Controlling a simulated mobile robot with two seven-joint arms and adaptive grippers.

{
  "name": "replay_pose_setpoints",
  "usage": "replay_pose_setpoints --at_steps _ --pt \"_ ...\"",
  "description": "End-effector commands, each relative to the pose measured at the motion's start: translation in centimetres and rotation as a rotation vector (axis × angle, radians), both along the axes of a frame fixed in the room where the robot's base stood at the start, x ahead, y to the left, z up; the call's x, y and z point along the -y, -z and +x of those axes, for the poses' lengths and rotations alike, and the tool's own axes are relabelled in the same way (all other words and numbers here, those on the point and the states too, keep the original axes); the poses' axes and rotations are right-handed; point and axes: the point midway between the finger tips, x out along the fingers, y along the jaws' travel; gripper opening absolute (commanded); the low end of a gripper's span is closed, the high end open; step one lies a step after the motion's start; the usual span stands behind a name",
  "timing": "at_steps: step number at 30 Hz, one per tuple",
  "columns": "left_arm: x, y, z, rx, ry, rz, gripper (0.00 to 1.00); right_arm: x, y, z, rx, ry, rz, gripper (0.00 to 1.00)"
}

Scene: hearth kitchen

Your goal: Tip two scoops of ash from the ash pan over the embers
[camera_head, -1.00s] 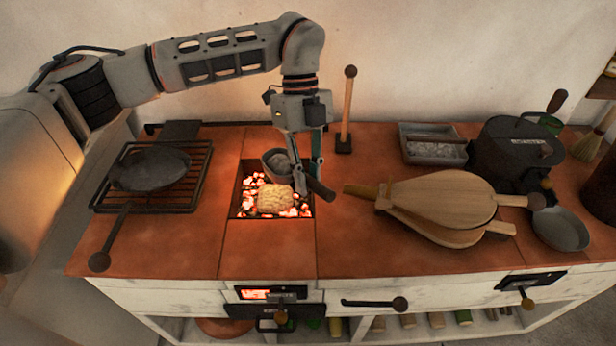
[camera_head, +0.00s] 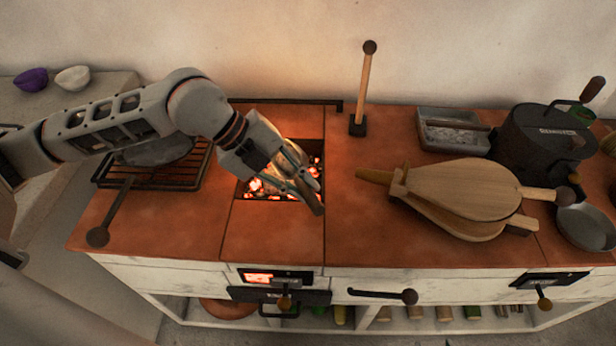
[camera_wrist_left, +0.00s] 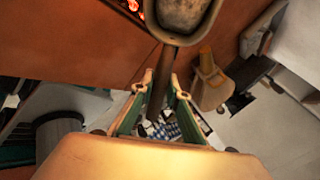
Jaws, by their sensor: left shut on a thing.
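My left gripper (camera_head: 308,190) is over the square ember opening in the hob. It is shut on the dark handle of a scoop, which shows between the fingers in the left wrist view (camera_wrist_left: 158,88). The scoop bowl (camera_wrist_left: 180,30) has a grey-brown interior or load; I cannot tell which. In the head view the gripper and wrist hide most of the bowl. Embers (camera_head: 265,187) glow orange beneath it. The ash pan (camera_head: 455,146), a grey rectangular tray with grey ash, stands at the back right. My right gripper is not in view.
Wooden bellows (camera_head: 460,195) lie right of the embers. An upright wooden-handled tool (camera_head: 364,85) stands behind them. A dark pot (camera_head: 545,140) and a small pan (camera_head: 588,228) are at the right. A grill rack (camera_head: 115,178) with a skillet lies left.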

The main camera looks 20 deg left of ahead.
Motion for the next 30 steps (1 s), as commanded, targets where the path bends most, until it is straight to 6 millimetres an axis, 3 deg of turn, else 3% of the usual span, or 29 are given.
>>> replay_pose_setpoints --at_steps 2,8,18,30 --pt "-0.4 1.4 -0.5 0.040 -0.002 -0.040 0.00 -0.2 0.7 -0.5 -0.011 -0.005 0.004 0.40" --pt "-0.7 2.2 -1.0 0.162 -0.001 -0.137 0.00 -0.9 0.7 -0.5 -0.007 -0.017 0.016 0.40" --pt "-0.9 2.0 -1.2 0.282 0.000 -0.221 0.00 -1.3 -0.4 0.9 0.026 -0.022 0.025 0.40" --pt "-0.9 1.7 -1.2 0.295 0.001 -0.228 0.00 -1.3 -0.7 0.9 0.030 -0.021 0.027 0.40"
